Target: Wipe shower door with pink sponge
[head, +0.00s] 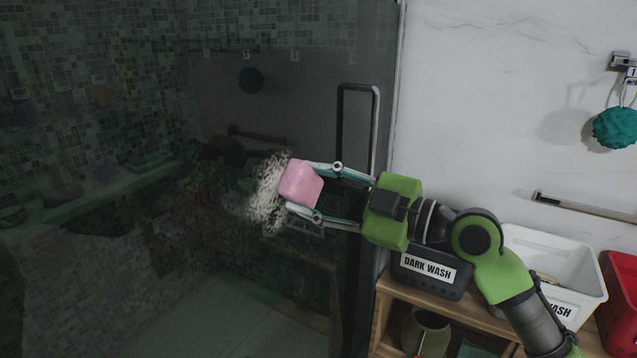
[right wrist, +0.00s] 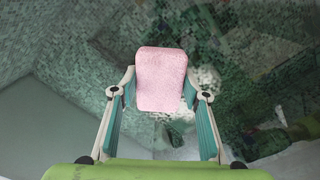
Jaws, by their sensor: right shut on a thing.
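The pink sponge (head: 300,183) is held between the fingers of my right gripper (head: 303,190), in front of the dark glass shower door (head: 290,100). A whitish smudge (head: 266,196) shows on the glass just left of the sponge and partly behind it. I cannot tell whether the sponge touches the glass. In the right wrist view the sponge (right wrist: 161,79) sits upright between the fingertips, with whitish patches beyond it. The door's handle (head: 358,125) stands behind and above the right gripper. My left gripper is not in view.
A wooden shelf (head: 384,318) at the lower right bears a black "DARK WASH" bin (head: 428,270) and a white bin (head: 560,262). A red bin (head: 622,290) stands at the far right. A teal scrubber (head: 615,128) hangs on the white wall above a towel bar (head: 585,207).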

